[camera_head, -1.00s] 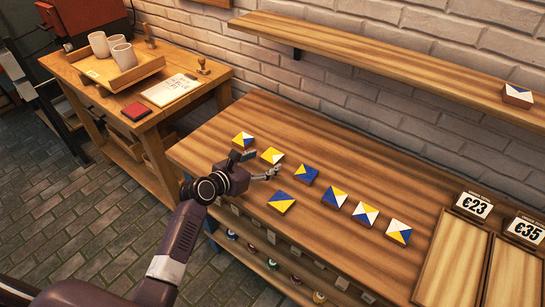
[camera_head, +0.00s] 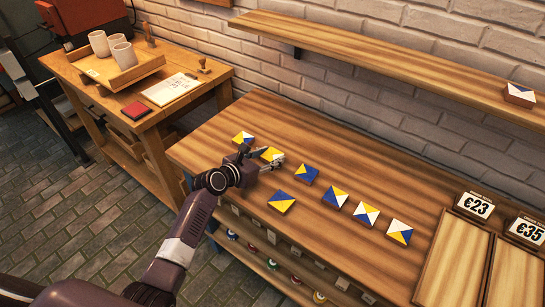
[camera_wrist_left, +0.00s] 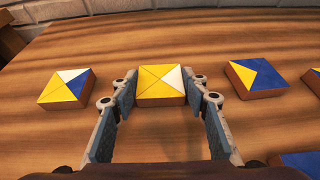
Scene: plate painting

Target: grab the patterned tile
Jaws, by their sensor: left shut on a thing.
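Several square patterned tiles lie on the wooden counter (camera_head: 225,148). My left gripper (camera_head: 268,160) is shut on the yellow-and-white tile (camera_wrist_left: 160,80), one finger at each side; the tile appears to rest on the counter. A yellow, white and blue tile (camera_head: 242,138) lies to its left, and it also shows in the left wrist view (camera_wrist_left: 68,88). A blue-and-yellow tile (camera_head: 307,174) lies to its right, and another (camera_head: 282,203) lies nearer the front edge. Three more tiles (camera_head: 335,197) (camera_head: 365,214) (camera_head: 399,232) continue to the right. My right gripper is not in view.
A shelf (camera_head: 400,58) on the brick wall carries another tile (camera_head: 519,94). Price signs (camera_head: 474,206) (camera_head: 525,230) stand behind pale wooden panels at the right. A side table (camera_head: 75,72) holds white cups (camera_head: 122,53) on a tray. The counter's back strip is clear.

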